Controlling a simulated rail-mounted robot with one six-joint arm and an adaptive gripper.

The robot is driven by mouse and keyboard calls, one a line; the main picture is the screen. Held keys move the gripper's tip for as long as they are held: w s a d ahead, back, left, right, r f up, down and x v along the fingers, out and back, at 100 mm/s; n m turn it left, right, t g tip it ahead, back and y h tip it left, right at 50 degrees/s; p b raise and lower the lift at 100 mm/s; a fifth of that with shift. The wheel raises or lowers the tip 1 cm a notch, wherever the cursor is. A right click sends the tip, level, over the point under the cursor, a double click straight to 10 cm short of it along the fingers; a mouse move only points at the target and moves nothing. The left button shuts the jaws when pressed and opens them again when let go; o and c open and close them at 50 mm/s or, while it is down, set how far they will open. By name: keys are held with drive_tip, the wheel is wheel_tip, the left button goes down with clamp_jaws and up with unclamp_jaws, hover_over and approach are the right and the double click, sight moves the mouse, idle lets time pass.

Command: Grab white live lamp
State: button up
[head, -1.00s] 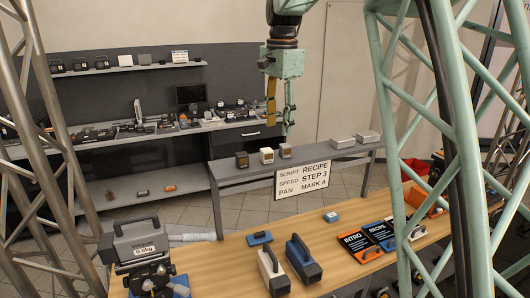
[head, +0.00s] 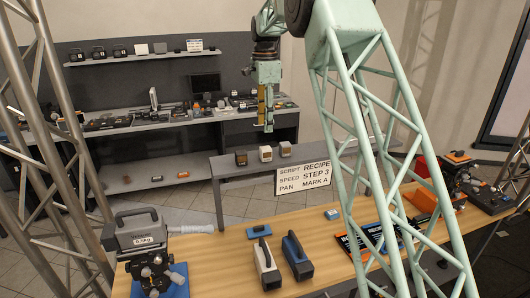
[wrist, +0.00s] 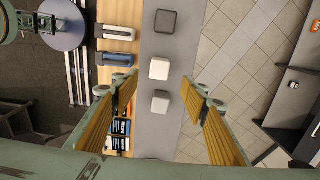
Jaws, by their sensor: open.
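Three small box-shaped lamps stand in a row on the narrow grey bench. The white lamp (head: 265,154) is the middle one, with a brown-fronted dark one (head: 241,158) to its left and a grey one (head: 285,149) to its right. My gripper (head: 265,126) hangs pointing down above the row, apart from it. In the wrist view the white lamp (wrist: 159,69) and the grey lamp (wrist: 160,103) show between my open, empty fingers (wrist: 161,86), below them. The dark lamp (wrist: 166,22) lies beyond the fingers.
A sign (head: 303,178) hangs on the bench front. A back counter (head: 110,129) carries many small items.

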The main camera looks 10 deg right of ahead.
sight(266, 148)
drive_tip(key=shift+w+f, duration=0.1)
drive_tip(key=shift+w, duration=0.1)
idle(0.3)
wheel_tip(266, 148, down, 8)
drive_tip(key=shift+f, duration=0.1)
drive_tip(key=shift+s+f, duration=0.1)
drive_tip(key=shift+f, duration=0.05)
idle(0.4)
drive_tip(key=shift+f+p, duration=0.1)
drive_tip(key=shift+p, duration=0.2)
drive_tip(key=shift+s+d+f+p, duration=0.1)
drive_tip(key=shift+f+p, duration=0.15)
drive_tip(key=shift+f, duration=1.05)
drive_tip(key=shift+d+f+p, duration=0.1)
drive_tip(key=shift+f+p, duration=0.15)
drive_tip(key=shift+f, duration=1)
drive_tip(key=shift+c, duration=0.5)
drive_tip(key=c, duration=0.8)
